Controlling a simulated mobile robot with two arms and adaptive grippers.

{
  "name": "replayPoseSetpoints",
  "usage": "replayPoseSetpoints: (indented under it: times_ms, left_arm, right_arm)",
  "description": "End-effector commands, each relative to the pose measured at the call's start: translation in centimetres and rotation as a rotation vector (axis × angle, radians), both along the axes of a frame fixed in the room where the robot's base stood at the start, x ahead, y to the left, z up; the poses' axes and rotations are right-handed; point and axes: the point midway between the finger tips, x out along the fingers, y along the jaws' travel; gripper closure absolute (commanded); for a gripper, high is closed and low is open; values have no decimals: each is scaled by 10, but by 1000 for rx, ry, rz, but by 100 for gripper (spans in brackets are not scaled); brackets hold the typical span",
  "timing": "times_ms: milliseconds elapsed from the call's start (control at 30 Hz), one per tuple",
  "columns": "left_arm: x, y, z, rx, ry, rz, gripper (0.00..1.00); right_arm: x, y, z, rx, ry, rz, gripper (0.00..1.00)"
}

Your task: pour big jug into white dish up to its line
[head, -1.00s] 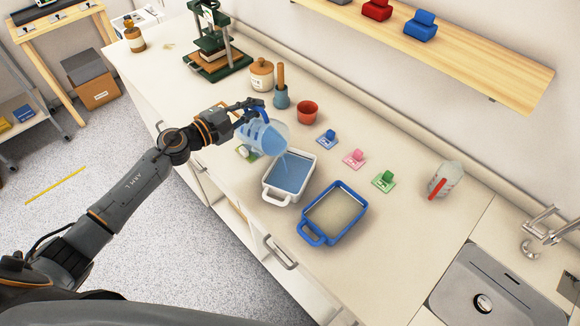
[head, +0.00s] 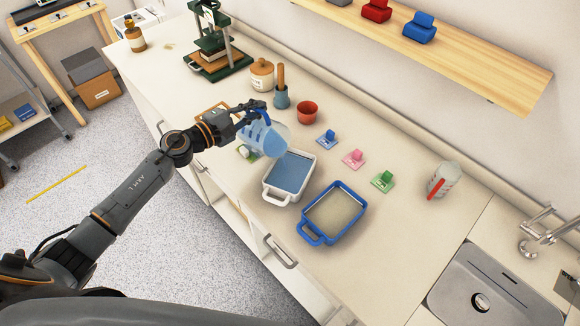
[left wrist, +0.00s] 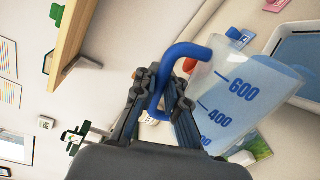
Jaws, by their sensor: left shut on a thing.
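The big jug (head: 266,137) is clear with a blue handle and holds blue liquid. My left gripper (head: 250,110) is shut on its handle, and the jug is tilted with its mouth to the right. In the left wrist view the jug (left wrist: 240,95) shows the marks 600 and 400, and the gripper (left wrist: 160,90) clasps the blue handle. The white dish (head: 268,193) stands on the counter just right of and below the jug and holds blue liquid. I see no stream between them. The dish's line cannot be made out. My right gripper is not in view.
A blue dish (head: 311,232) with a beige inside stands right of the white dish. Behind are a red pot (head: 307,112) and small blue, pink and green stands. A measuring jug with a red handle (head: 443,180) stands near the sink (head: 492,290). The front right counter is clear.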

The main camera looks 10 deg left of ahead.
Motion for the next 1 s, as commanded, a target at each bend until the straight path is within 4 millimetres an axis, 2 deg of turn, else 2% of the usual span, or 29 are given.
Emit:
replayPoseSetpoints:
  times_ms: [1000]
  left_arm:
    - [-5, -9, 7, 43, -31, 1, 100]
  right_arm:
    - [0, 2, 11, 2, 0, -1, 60]
